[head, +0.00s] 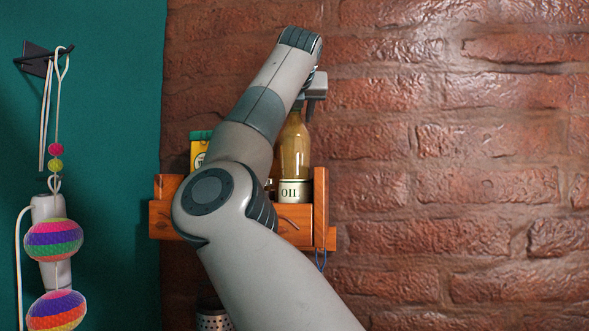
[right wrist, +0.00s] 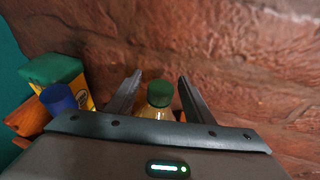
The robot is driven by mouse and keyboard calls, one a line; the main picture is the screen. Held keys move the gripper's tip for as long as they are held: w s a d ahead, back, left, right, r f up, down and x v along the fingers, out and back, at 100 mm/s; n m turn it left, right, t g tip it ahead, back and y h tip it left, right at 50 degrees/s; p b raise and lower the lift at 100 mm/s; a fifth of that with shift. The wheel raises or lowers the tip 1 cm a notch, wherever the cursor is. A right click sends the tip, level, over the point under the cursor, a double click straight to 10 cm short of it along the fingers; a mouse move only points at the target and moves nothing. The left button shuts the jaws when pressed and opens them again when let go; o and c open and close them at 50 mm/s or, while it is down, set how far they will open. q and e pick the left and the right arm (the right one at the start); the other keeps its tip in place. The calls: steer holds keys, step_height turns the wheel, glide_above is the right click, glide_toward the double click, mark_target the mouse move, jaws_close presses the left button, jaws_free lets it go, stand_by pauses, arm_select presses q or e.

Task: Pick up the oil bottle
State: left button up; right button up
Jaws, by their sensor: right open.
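The oil bottle (head: 293,155) stands upright on a wooden wall shelf (head: 160,215), its yellowish body above a pale label reading OIL. My right gripper (head: 309,108) is above the bottle's top, which it partly hides in the head view. In the right wrist view, the bottle's green cap (right wrist: 160,93) shows between the two open fingers of the right gripper (right wrist: 160,82), with space on both sides. Whether the fingers are level with the cap is hard to tell. My left gripper is out of view.
A yellow box with a green top (head: 199,150) stands left of the bottle, with a blue-capped item (right wrist: 58,98) near it. The brick wall (head: 460,170) is close behind. Colourful balls (head: 54,239) hang at the left. My right arm hides the shelf's middle.

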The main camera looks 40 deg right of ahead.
steer(key=shift+x, duration=1)
steer(key=shift+s, duration=0.1)
jaws_close()
